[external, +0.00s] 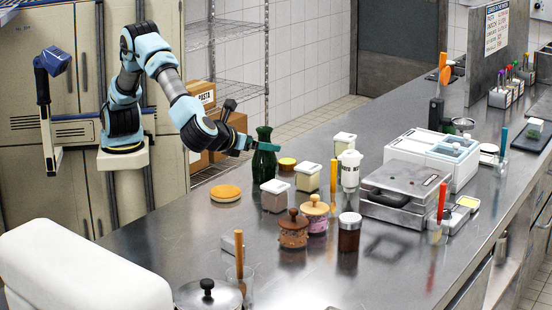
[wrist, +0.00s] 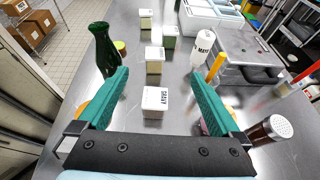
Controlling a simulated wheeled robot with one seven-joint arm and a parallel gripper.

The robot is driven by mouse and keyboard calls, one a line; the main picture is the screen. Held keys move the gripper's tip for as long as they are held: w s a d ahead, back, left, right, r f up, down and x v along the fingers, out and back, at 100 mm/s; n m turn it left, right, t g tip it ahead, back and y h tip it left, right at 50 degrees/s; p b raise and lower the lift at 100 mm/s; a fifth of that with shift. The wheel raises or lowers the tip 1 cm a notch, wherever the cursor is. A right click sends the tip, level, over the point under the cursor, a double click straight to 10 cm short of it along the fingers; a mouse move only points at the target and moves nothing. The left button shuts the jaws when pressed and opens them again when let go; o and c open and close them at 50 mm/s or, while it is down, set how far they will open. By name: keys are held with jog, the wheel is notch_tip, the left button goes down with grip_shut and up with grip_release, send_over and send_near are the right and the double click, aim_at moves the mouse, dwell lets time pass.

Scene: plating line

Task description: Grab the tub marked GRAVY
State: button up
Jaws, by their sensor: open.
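A small white-lidded tub (wrist: 155,101) has dark lettering that seems to read GRAVY. In the wrist view it sits upright on the steel counter, ahead of and between my fingers. In the external view it appears to be the nearest of the lidded tubs (external: 275,198), below and slightly right of my gripper. My gripper (external: 268,147) is open and empty above the counter. Its green fingers (wrist: 157,75) are spread to either side of the tub in the wrist view, not touching it. The lettering is too small to read in the external view.
More lidded tubs (external: 307,178) stand behind it. A green bottle (external: 263,165) is close to my gripper. A white MAYO bottle (external: 348,172), ornate jars (external: 293,232), a brown shaker (external: 349,234) and a grill press (external: 403,190) stand to the right. The front-left counter is mostly bare.

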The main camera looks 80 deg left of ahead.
send_near(269, 195)
jog(key=x, duration=0.5)
jog(key=shift+w+a+f, duration=0.1)
jog(key=shift+w+a, duration=0.05)
jog(key=p+x, duration=0.2)
jog(key=x, duration=0.3)
jog(key=shift+w+a+f, duration=0.1)
jog(key=shift+w+a, duration=0.1)
jog(key=p+x, duration=0.2)
jog(key=x, duration=0.2)
jog(key=shift+a, duration=0.1)
jog(key=shift+w+a+f, duration=0.1)
jog(key=shift+w+a, duration=0.15)
jog(key=shift+w, duration=0.05)
jog(key=shift+c, duration=0.2)
jog(key=c, duration=1.4)
